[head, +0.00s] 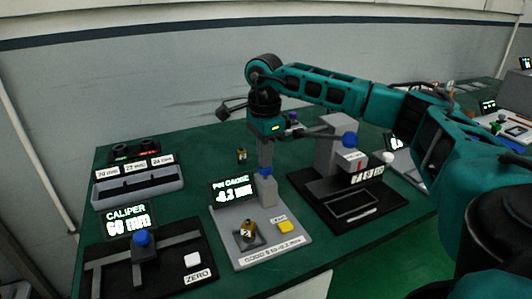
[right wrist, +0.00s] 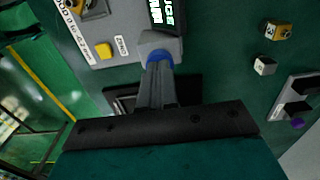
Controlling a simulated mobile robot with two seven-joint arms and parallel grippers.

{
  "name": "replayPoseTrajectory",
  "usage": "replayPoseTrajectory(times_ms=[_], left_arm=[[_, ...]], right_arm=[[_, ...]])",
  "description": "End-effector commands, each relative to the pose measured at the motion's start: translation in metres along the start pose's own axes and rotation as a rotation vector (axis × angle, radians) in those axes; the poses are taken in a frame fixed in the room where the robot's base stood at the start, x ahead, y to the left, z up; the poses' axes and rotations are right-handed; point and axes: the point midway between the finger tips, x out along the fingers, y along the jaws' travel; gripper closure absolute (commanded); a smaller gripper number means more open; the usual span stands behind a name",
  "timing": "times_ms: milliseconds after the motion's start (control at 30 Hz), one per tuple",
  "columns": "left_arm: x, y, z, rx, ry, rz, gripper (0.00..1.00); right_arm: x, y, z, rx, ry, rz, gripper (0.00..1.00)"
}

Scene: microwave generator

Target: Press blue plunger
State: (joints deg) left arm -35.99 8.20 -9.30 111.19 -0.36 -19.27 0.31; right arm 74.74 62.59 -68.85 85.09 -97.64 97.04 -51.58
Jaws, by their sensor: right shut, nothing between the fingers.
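The blue plunger (head: 264,171) sits on top of the grey post of the pin gauge (head: 246,243), whose display reads about -0.2 mm. My right gripper (head: 265,164) is shut and empty, pointing down with its fingertips right at the plunger's top. In the right wrist view the closed fingers (right wrist: 157,72) cover part of the blue plunger (right wrist: 158,56). I cannot tell whether they touch it or press it. A brass-coloured part (head: 248,230) marked 2 stands on the gauge base. My left gripper is not in view.
The caliper station (head: 140,265) with a blue knob is at the front left, by a grey slotted tray (head: 138,192). A black-based station (head: 350,195) with a blue ball lever stands close on the right. A small brass part (head: 241,155) is behind the gauge.

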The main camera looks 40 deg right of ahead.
Motion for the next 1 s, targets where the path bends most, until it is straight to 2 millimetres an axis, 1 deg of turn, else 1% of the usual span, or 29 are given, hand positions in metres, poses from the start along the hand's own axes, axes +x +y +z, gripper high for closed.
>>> replayPoseTrajectory(times_ms=[33, 200, 267, 400, 533, 700, 800, 1000], left_arm=[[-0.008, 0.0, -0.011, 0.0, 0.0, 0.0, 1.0], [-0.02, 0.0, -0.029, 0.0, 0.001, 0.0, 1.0], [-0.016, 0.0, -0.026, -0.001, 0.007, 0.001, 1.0], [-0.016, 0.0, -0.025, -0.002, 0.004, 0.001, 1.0], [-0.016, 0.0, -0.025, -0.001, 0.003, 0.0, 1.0], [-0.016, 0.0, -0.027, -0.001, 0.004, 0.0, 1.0], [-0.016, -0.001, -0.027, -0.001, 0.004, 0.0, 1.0], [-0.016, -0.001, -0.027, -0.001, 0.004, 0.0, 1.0]], right_arm=[[-0.014, 0.001, 0.003, -0.004, -0.002, -0.001, 1.0], [-0.042, 0.001, 0.009, -0.002, -0.004, -0.008, 1.0], [-0.054, 0.0, 0.009, 0.0, -0.006, -0.012, 1.0], [-0.087, 0.001, 0.008, 0.0, -0.005, -0.012, 1.0], [-0.111, 0.001, 0.008, 0.0, -0.005, -0.012, 1.0], [-0.129, 0.001, 0.007, 0.001, -0.004, -0.01, 1.0], [-0.132, 0.001, 0.007, 0.0, -0.004, -0.009, 1.0], [-0.133, 0.001, 0.007, 0.001, -0.003, -0.009, 1.0]])
